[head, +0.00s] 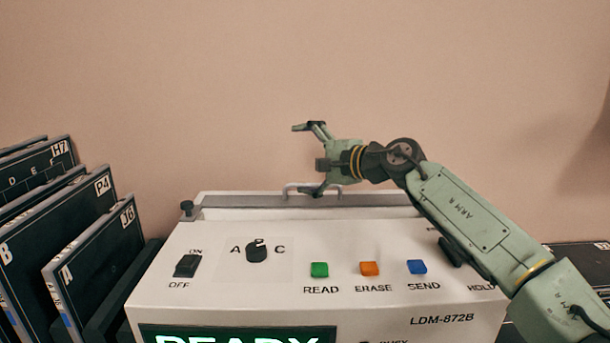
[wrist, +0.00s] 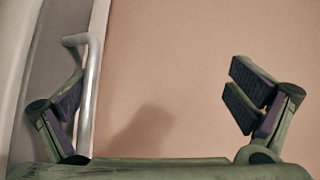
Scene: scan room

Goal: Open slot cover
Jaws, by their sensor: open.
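My gripper (head: 304,158) is open above the back of the machine, one finger up and one finger low by the handle. In the wrist view my gripper (wrist: 155,105) has its left finger beside the handle, overlapping it in view; I cannot tell whether they touch. Nothing is held between the fingers.
Dark labelled cartridges (head: 100,250) stand in a rack to the left. The machine's front panel has a power switch (head: 187,265), an A-B-C knob (head: 257,252), and READ (head: 319,270), ERASE (head: 369,269) and SEND (head: 417,267) buttons. A bare wall (head: 200,90) stands behind.

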